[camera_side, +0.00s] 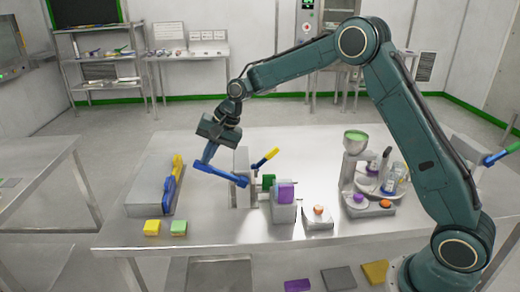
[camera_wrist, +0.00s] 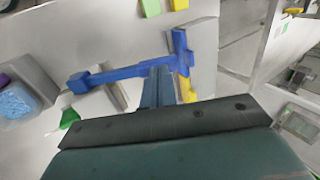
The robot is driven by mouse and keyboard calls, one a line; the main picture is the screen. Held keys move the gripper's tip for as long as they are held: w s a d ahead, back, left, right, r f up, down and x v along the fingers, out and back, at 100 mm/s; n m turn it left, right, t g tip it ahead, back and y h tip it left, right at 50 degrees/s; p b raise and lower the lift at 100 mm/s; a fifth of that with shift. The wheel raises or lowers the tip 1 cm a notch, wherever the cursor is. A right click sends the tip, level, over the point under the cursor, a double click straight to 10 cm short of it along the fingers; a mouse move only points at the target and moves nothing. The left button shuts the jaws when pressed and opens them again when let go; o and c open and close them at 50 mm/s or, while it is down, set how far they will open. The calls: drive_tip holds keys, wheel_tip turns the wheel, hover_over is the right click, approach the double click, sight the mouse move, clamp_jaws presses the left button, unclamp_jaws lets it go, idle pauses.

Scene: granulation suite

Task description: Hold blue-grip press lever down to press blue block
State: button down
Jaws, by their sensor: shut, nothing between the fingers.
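The blue-grip lever (camera_side: 222,173) slopes down to the right from below my gripper to the grey press frame (camera_side: 242,162). In the wrist view the blue lever (camera_wrist: 118,74) runs left from my fingers. My gripper (camera_side: 208,154) is shut and empty, its fingertips at the lever's outer end. In the wrist view the gripper (camera_wrist: 157,75) overlaps the lever; I cannot tell if they touch. A light-blue block (camera_wrist: 14,101) shows at the left edge of the wrist view, beside a purple one. I cannot make out the blue block in the side view.
A yellow-grip lever (camera_side: 265,158) rises from the press. A purple block (camera_side: 286,192) sits on a grey stand. Left is a grey box (camera_side: 150,195) with blue and yellow handles. Yellow (camera_side: 152,227) and green (camera_side: 179,227) blocks lie in front. Bottles stand at the right.

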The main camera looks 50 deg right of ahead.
drive_tip(key=shift+w+a+f+g+h, duration=0.3)
drive_tip(key=shift+f+g+h, duration=0.1)
drive_tip(key=shift+f, duration=0.15)
drive_tip(key=shift+w+a+f+g+h, duration=0.25)
drive_tip(key=shift+a+f+g+h, duration=0.15)
drive_tip(key=shift+f, duration=0.15)
drive_tip(key=shift+w+a+f+g+h, duration=0.3)
drive_tip(key=shift+f+g+h, duration=0.1)
drive_tip(key=shift+f, duration=0.15)
drive_tip(key=shift+w+a+f, duration=0.2)
drive_tip(key=shift+f, duration=0.6)
drive_tip(key=shift+w+a+f, duration=0.2)
drive_tip(key=shift+f, duration=1.4)
drive_tip(key=shift+a, duration=0.1)
drive_tip(key=shift+r, duration=0.1)
wheel_tip(320, 180, up, 15)
hover_over(200, 169)
drive_tip(key=w+a, duration=0.1)
drive_tip(key=w, duration=0.2)
drive_tip(key=shift+a+r, duration=0.1)
drive_tip(key=shift+a, duration=0.05)
idle(0.4)
